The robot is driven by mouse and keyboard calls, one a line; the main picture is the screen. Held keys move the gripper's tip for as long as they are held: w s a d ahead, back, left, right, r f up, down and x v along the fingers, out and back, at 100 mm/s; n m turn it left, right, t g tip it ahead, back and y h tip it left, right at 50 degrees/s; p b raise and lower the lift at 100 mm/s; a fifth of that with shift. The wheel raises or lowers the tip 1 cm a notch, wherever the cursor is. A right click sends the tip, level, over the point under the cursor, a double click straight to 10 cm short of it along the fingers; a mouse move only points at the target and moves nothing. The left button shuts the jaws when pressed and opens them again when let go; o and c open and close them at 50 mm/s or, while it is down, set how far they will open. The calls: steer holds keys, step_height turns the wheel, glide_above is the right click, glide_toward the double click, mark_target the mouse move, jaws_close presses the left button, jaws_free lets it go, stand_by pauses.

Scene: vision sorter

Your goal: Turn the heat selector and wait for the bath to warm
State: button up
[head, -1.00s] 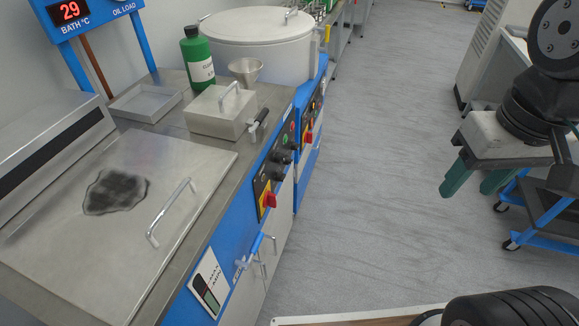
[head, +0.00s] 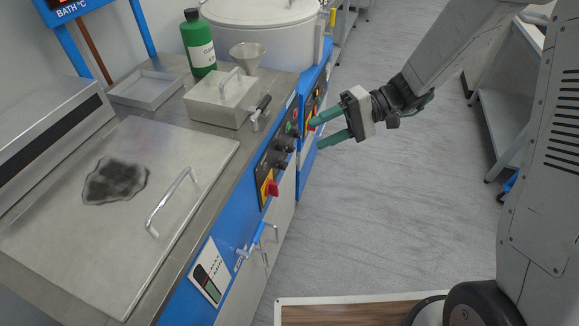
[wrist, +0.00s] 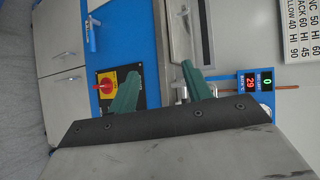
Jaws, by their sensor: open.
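The bath unit's control panel (head: 277,160) is on the blue front. It carries black knobs (head: 284,144) and a red switch on a yellow plate (head: 270,188); which knob is the heat selector I cannot tell. My gripper (head: 315,134) is open and empty, its green fingers pointing left near the front, to the right of the knobs. In the wrist view my gripper (wrist: 160,70) shows the red switch (wrist: 106,82) beside one finger; the black knobs are not visible there. The bath's metal lid (head: 150,240) is closed. The bath display (wrist: 249,85) reads 29 in red.
A steel box (head: 220,98) with a tap, a funnel (head: 247,56), a green bottle (head: 198,45) and a shallow tray (head: 147,88) stand on the worktop. A lever valve (head: 257,240) sticks out below the panel. The grey floor (head: 385,220) is clear.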

steer(key=w+a+f+m+t+y, duration=0.1)
steer(key=w+f+m+t+y, duration=0.2)
steer(key=f, duration=0.4)
steer(key=w+a+f+t+y, duration=0.1)
steer(key=w+f+t, duration=0.1)
steer(key=w+f, duration=0.4)
steer(key=m+t, duration=0.3)
steer(key=t, duration=0.2)
glide_toward(283, 166)
steer(key=w, duration=0.1)
steer(key=x, duration=0.8)
steer(key=shift+w+f+h, duration=0.15)
steer(key=shift+f+h, duration=0.25)
steer(key=shift+f, duration=0.1)
steer(key=c, duration=0.9)
